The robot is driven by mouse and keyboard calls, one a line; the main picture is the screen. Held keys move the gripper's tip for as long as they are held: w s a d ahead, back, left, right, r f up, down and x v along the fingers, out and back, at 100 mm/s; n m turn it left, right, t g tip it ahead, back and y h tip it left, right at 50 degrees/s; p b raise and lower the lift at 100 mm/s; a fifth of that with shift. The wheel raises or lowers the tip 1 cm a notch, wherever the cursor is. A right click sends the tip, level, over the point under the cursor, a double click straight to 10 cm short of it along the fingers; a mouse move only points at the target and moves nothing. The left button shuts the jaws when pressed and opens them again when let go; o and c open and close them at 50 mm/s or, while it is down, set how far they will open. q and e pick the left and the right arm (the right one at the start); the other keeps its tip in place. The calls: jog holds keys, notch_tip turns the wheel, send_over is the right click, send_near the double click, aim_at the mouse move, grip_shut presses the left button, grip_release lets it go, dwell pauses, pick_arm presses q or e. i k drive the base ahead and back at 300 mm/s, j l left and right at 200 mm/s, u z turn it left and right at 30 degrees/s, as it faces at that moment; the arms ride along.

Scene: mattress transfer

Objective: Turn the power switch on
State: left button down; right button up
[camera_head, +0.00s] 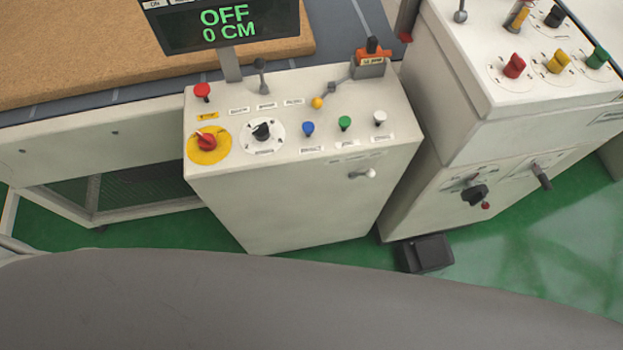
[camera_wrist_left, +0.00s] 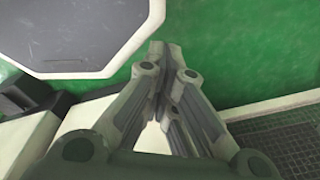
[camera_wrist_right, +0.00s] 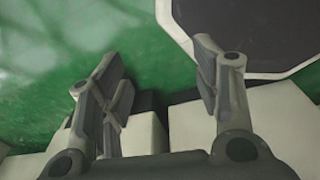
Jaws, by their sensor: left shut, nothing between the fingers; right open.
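The light grey control console (camera_head: 300,200) stands in the middle of the head view. On its sloped top, a red rotary switch (camera_head: 206,141) sits on a yellow disc at the left. A black rotary knob (camera_head: 262,131) on a white dial is beside it. I cannot read which one is labelled as power. The display (camera_head: 228,22) above reads "OFF" and "0 CM". My left gripper (camera_wrist_left: 166,52) shows only in its wrist view, shut and empty above the floor. My right gripper (camera_wrist_right: 158,62) shows only in its wrist view, open and empty. Neither touches the console.
A red button (camera_head: 202,90) and blue (camera_head: 308,128), green (camera_head: 345,122) and white (camera_head: 380,117) buttons share the console top. A second cabinet (camera_head: 450,125) with coloured knobs stands at the right. A black box (camera_head: 425,254) is on the green floor. A brown mattress (camera_head: 110,45) lies behind.

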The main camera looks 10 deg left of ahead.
aim_at(208, 142)
jog(key=u, duration=1.1)
jog(key=i+l+u, duration=0.1)
jog(key=i+l, duration=0.05)
